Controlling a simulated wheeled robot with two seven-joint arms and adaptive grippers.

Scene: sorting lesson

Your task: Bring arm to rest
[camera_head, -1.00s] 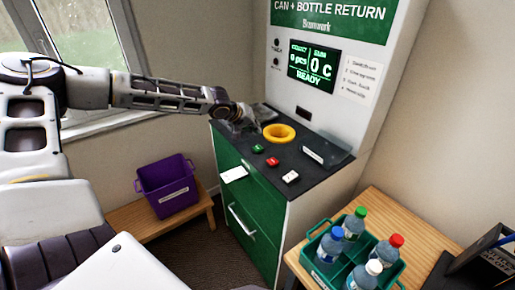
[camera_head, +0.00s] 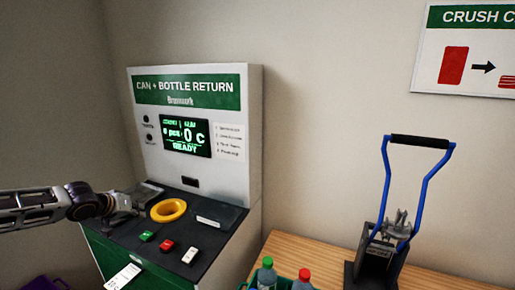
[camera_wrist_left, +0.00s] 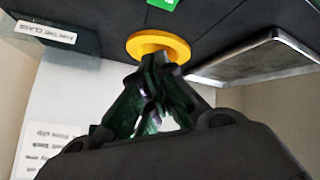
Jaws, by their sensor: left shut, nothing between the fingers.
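My left arm comes in from the left edge of the head view. Its gripper (camera_head: 122,206) is over the dark counter of the return machine, just left of the yellow ring (camera_head: 168,219). In the left wrist view the dark fingers (camera_wrist_left: 154,62) are closed together with nothing between them. Their tips overlap the yellow ring (camera_wrist_left: 136,47) in that view, and I cannot tell whether they touch it. My right arm and gripper are not in view.
The return machine (camera_head: 245,130) displays READY. Its counter has green (camera_head: 147,236), red (camera_head: 167,245) and white (camera_head: 190,256) buttons. A crusher with a blue handle (camera_head: 387,180) stands on the wooden table (camera_head: 310,258), near capped bottles (camera_head: 266,275). A crush sign (camera_head: 470,60) hangs behind.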

